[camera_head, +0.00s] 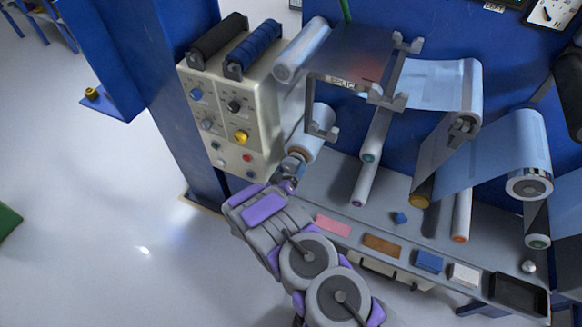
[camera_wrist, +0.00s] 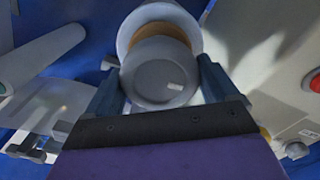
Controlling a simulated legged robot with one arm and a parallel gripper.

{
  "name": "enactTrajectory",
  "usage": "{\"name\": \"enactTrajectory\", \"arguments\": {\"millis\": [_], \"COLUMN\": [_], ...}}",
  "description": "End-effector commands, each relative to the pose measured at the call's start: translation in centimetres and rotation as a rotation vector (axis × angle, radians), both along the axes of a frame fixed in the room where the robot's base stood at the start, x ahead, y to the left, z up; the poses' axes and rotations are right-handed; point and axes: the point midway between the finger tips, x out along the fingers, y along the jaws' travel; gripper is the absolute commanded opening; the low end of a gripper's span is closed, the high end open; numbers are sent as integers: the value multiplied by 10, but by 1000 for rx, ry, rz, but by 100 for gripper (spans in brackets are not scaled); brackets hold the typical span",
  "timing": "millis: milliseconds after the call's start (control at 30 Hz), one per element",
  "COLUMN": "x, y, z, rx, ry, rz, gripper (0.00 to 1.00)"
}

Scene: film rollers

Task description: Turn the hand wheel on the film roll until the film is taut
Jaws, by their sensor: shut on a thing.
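In the head view my gripper (camera_head: 290,178) is at the near end of the roll and hides most of the wheel. I cannot tell how tight the film at this roll is.
A beige control box (camera_head: 229,125) with knobs and buttons stands close on the left. A grey shelf (camera_head: 335,187) below carries a pink block (camera_head: 333,225), a brown block (camera_head: 382,246) and a blue block (camera_head: 430,261). Other rollers with film (camera_head: 490,150) are on the right.

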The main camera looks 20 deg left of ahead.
Motion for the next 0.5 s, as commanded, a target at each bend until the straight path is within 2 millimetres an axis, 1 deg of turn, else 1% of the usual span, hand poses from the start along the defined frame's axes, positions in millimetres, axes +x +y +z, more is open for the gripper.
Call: {"name": "enactTrajectory", "arguments": {"millis": [33,300,500], "x": [0,0,0], "y": [5,7,8], "z": [4,3,3], "rx": [-18,-104,-120], "ry": [-5,0,2], "rz": [8,9,10], "gripper": [57,57,57]}}
